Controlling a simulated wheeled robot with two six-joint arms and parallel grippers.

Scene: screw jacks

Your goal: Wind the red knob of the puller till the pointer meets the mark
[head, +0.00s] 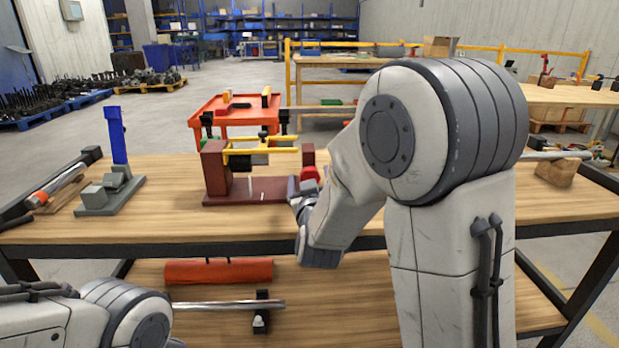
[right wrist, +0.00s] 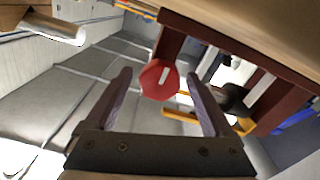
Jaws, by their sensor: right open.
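The puller stands on the bench in the head view, with a dark red base (head: 240,195), dark red end posts and yellow bars. Its red knob (head: 310,173) is on the right end, partly hidden by my right arm. In the right wrist view the red knob (right wrist: 158,82) is faceted, with a white line on its face. My right gripper (right wrist: 159,75) is open, its fingertips either side of the knob with gaps showing. It also shows by the knob in the head view (head: 297,189). White strips show on the base; I cannot tell which part is the pointer. My left gripper is out of view.
A grey stand with a blue upright (head: 117,150) is left of the puller. A wooden block (head: 562,171) lies at the bench's right. A red roll (head: 218,271) and a metal bar (head: 225,305) lie on the lower shelf. Bench space between stand and puller is clear.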

